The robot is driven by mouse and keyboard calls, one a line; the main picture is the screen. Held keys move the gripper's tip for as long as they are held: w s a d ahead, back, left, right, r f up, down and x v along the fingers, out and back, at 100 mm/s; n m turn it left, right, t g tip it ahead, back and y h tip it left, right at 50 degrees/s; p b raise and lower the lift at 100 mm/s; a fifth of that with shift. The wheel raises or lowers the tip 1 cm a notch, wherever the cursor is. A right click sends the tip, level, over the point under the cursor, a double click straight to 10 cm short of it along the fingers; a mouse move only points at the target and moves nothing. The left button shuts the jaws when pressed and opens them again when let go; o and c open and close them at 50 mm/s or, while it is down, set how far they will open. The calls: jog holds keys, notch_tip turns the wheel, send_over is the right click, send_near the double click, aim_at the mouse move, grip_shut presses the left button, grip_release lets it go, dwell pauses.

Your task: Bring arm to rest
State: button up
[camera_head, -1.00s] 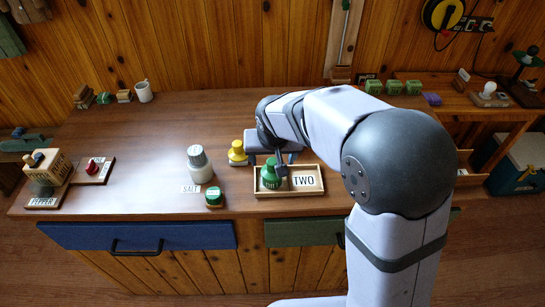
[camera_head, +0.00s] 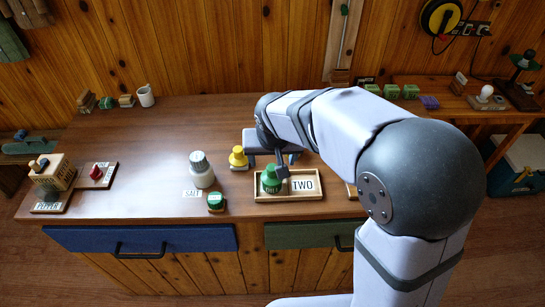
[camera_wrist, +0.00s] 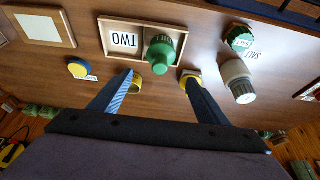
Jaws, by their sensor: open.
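My gripper (camera_head: 275,165) hangs over the table, just behind the wooden tray (camera_head: 290,198) in the head view. In the wrist view its two fingers (camera_wrist: 160,78) are spread apart with nothing held between them. The tray has a compartment with a card marked TWO (camera_head: 303,185) and one with a green bottle-shaped piece (camera_head: 271,180) standing upright. In the wrist view the green piece (camera_wrist: 160,50) is clear of the fingers. Yellow pieces show beside both fingertips there; I cannot tell whether they touch. My arm reaches in from the right and hides part of the table.
A yellow piece (camera_head: 238,157), a salt shaker (camera_head: 201,170) and a green-lidded jar (camera_head: 216,201) stand left of the tray. A mug (camera_head: 146,96) and small blocks stand at the back left. A pepper box (camera_head: 50,172) is far left. The table's middle left is clear.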

jog(key=shift+r, duration=0.1)
dwell(0.5)
jog(key=s+d+f+n+g, duration=0.2)
jog(key=s+f, duration=0.2)
jog(key=s, duration=0.4)
jog(key=s+d+f+n+g, duration=0.2)
jog(key=s+f, duration=0.2)
jog(key=s, duration=0.3)
jog(key=s+d+r+m, duration=0.1)
jog(key=s+d+m, duration=0.3)
jog(key=d, duration=0.4)
jog(key=shift+s+d+g, duration=0.2)
jog(key=shift+s+g, duration=0.1)
jog(key=shift+s, duration=0.45)
